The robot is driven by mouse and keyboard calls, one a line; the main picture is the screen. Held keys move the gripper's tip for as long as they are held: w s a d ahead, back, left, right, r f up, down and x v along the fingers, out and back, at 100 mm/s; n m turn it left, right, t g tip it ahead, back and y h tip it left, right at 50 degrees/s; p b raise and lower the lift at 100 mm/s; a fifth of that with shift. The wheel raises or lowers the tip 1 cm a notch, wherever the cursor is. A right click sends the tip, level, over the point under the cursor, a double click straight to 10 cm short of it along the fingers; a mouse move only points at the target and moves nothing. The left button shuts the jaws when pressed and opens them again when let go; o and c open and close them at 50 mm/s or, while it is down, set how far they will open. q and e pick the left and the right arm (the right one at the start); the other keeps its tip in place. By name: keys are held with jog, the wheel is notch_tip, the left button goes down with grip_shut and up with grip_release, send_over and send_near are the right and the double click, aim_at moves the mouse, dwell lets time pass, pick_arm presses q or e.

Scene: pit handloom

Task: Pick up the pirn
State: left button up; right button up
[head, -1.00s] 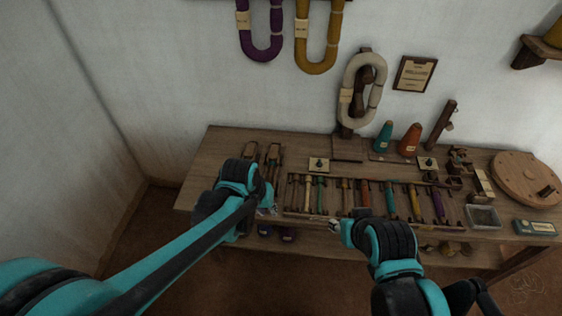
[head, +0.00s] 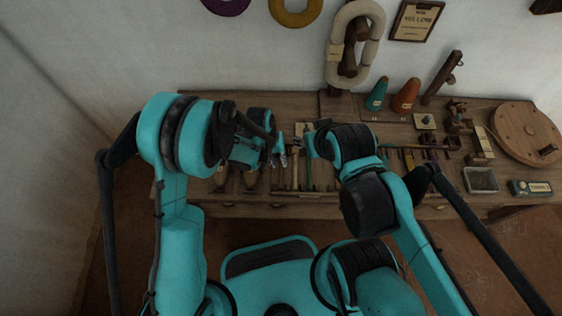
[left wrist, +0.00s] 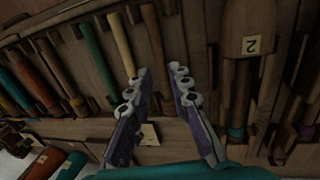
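Several slim coloured pirns lie in a wooden rack on the workbench. In the head view a yellow pirn (head: 295,170) and a green pirn (head: 309,172) show beside my left gripper (head: 280,158); my arms hide part of the rack. In the left wrist view my left gripper (left wrist: 160,75) is open and empty, its two fingers apart over the rack. A cream pirn (left wrist: 121,42) and a green pirn (left wrist: 97,60) lie just left of the fingertips; a dark brown stick (left wrist: 154,40) lies beyond the gap. My right gripper (head: 309,143) is over the rack; its fingers are unclear.
A shuttle labelled 2 (left wrist: 245,70) lies right of the left fingers. Teal (head: 377,95) and orange (head: 406,96) cones stand behind the rack. A metal tray (head: 481,180) and a round wooden board (head: 526,135) are at right. Both arms are close together.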

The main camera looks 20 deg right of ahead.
aim_at(281, 167)
pick_arm(q)
jog(key=f, duration=0.1)
jog(key=f+b, duration=0.1)
jog(key=f, duration=0.1)
jog(key=f+b, duration=0.1)
jog(key=shift+d+f, duration=0.25)
jog(key=shift+d, duration=0.15)
jog(key=shift+r, duration=0.1)
grip_shut()
jog(key=shift+r, duration=0.2)
